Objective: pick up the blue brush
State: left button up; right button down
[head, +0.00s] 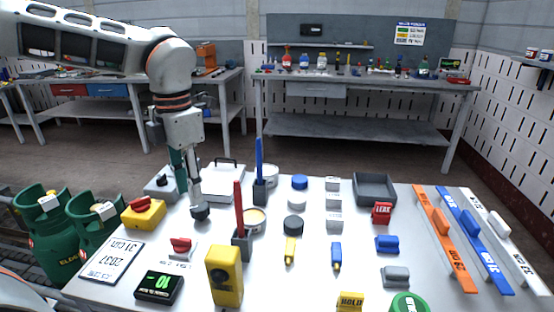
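A tall, thin blue stick, which I take to be the blue brush (259,160), stands upright in a small dark grey holder (260,192) toward the back of the white table. Its lower end is hidden in the holder. My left gripper (192,190) points down over the table, to the left of the blue brush and apart from it. Its narrow fingers are seen nearly edge-on, so I cannot tell whether they are open or shut. A dark rounded piece (200,212) shows at their lower end. My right gripper is not in view.
A red stick (239,208) stands in a similar holder (242,245) nearer the front. Open round tins stand beside both holders. A yellow box (225,275), a grey tray (375,188) and several small items share the table (300,283). Green gas cylinders (50,235) stand left.

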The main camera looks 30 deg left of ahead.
aim_at(259, 144)
jog(key=i, duration=1)
